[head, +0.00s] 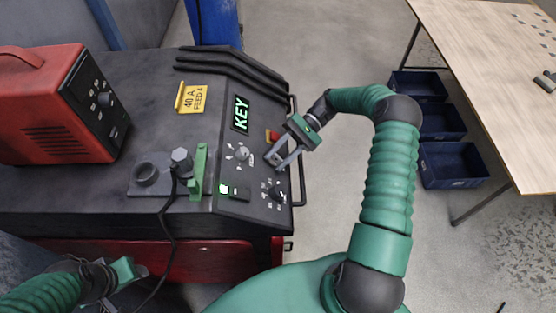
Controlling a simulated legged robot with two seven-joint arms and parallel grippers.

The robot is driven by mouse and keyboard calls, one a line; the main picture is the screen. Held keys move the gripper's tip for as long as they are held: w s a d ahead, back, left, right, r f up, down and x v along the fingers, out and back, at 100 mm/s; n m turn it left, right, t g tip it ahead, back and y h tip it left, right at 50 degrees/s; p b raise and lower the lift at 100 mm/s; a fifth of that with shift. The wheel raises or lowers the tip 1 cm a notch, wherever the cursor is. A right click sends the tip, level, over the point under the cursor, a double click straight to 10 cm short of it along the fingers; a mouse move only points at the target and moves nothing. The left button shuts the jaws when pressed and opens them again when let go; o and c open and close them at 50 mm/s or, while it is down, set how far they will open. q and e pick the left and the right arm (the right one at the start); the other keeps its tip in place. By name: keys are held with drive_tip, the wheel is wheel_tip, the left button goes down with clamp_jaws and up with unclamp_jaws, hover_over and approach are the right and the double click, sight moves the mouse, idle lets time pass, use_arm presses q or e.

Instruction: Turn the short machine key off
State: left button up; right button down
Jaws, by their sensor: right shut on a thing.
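The machine's sloped control panel (225,130) has a lit KEY sign (241,114). My right gripper (273,160) reaches in from the right, with its grey fingers at the panel's right part, below the red button. It is shut on the short machine key, which is mostly hidden between the fingers, so its turn angle cannot be read.
A red button (272,135) and two dark knobs (241,153) (276,193) are near the right gripper. A black handrail (298,165) runs along the panel's right edge. A red unit (55,105) and a green upright piece (199,172) stand on the machine top. Blue bins (452,165) are under a table.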

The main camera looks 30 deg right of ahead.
drive_tip(key=n+g+h, duration=0.1)
drive_tip(key=n+h, duration=0.1)
drive_tip(key=n, duration=0.1)
drive_tip(key=shift+f+g, duration=0.1)
drive_tip(key=shift+g, duration=0.3)
drive_tip(key=shift+d+n+g+h, duration=0.1)
drive_tip(key=shift+n+g+h, duration=0.6)
drive_tip(key=shift+n+h, duration=0.75)
drive_tip(key=shift+n, duration=0.35)
drive_tip(key=c, duration=1)
unclamp_jaws()
drive_tip(key=shift+f, duration=0.1)
